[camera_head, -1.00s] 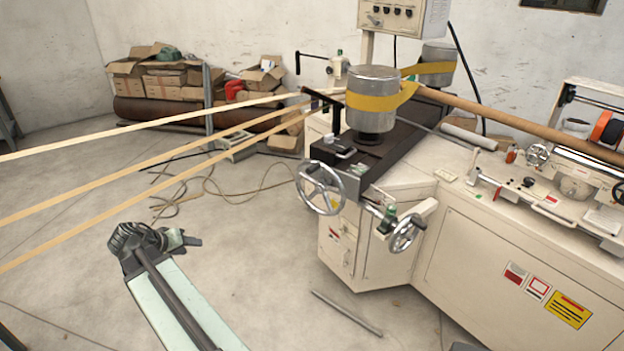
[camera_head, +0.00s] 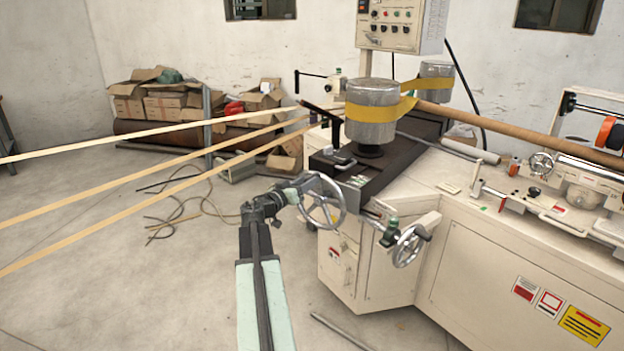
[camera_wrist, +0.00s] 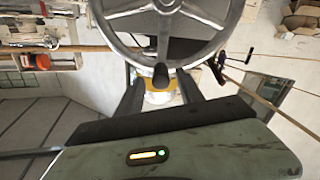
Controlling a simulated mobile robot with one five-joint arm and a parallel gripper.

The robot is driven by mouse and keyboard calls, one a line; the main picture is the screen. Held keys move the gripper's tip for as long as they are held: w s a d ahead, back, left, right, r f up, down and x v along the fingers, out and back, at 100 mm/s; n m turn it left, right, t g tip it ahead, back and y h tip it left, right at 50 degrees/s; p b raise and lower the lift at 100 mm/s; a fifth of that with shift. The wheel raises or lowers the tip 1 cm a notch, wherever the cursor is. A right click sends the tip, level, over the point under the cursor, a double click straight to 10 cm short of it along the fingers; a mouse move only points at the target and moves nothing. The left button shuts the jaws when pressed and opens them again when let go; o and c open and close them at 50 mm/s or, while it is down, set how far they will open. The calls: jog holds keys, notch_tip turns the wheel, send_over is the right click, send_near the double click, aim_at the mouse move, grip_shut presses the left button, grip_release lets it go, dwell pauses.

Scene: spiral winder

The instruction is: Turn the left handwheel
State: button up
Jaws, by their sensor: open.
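The left handwheel (camera_head: 341,207) is a silver spoked wheel on the front left corner of the machine. My gripper (camera_head: 296,193) is at its left side in the head view. In the wrist view the wheel (camera_wrist: 112,41) fills the upper middle, and its dark handle knob (camera_wrist: 161,75) shows between the two fingertips of my gripper (camera_wrist: 159,88). The fingers are apart on either side of the knob, with gaps visible. I cannot tell how deep the knob sits between them. A second, smaller handwheel (camera_head: 411,246) is lower right.
The cream machine body (camera_head: 470,265) stands right of the wheel. A silver drum with a yellow band (camera_head: 371,112) rises behind it. Tan strips (camera_head: 130,184) cross the left side above open floor (camera_head: 120,280). A bar (camera_head: 340,333) lies on the floor in front.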

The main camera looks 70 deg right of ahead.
jog(key=x, duration=0.3)
grip_shut()
dwell(1.3)
